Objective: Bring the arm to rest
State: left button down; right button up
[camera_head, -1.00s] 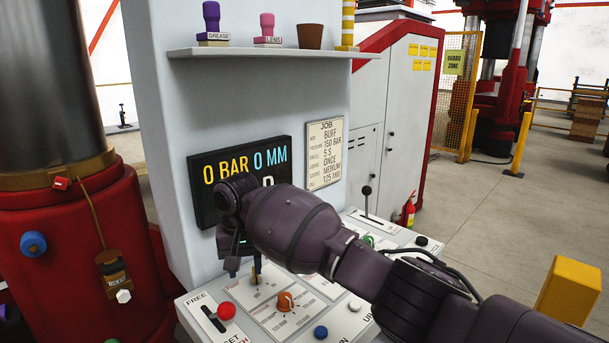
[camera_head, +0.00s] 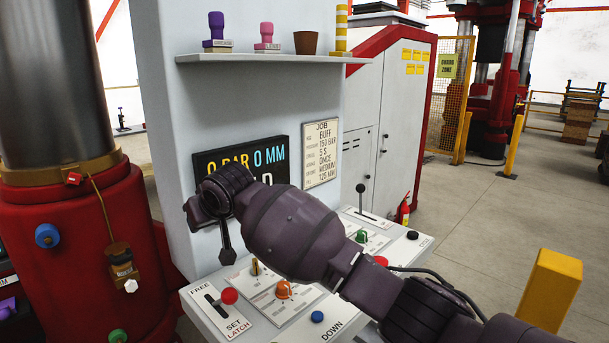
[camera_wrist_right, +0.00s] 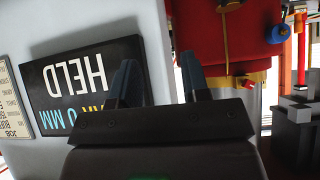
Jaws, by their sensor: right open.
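My right arm comes in from the right in the head view and reaches across the control panel (camera_head: 360,318). Its gripper (camera_head: 227,255) hangs above the panel's left rear part, in front of the wall under the display (camera_head: 206,165). In the right wrist view the two dark fingers (camera_wrist_right: 160,82) stand apart with nothing between them, so the gripper is open. The display shows upside down there (camera_wrist_right: 85,85) and reads HELD. My left gripper is not in view.
The panel carries a red knob (camera_head: 229,296), an orange dial (camera_head: 284,290), a blue button (camera_head: 317,317) and a lever (camera_head: 361,196). A shelf (camera_head: 270,58) with stamps and a pot is above. A red press cylinder (camera_head: 85,235) stands at left. Open floor lies right.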

jog(key=s+d+f+m+t, duration=0.1)
jog(key=s+d+f+t, duration=0.3)
jog(key=d, duration=0.6)
jog(key=s+d+f+m+t, duration=0.1)
jog(key=d+f+t, duration=0.1)
jog(key=d+f, duration=0.6)
jog(key=s+d+f+m+t, duration=0.2)
jog(key=d+f+t, duration=0.15)
jog(key=d, duration=0.85)
jog(key=s+d+f+m+g+h, duration=0.1)
jog(key=s+d+f+h, duration=0.1)
jog(key=s+d+f, duration=0.4)
jog(key=s+d+f+m+g+h, duration=0.1)
jog(key=s+d+f, duration=0.5)
jog(key=s, duration=0.6)
jog(key=s+d+f+m+g+h, duration=0.1)
jog(key=s+d+f+g+h, duration=0.2)
jog(key=s+d+f, duration=0.3)
jog(key=s+f, duration=0.4)
jog(key=shift+d+h, duration=0.25)
jog(key=shift+h, duration=0.15)
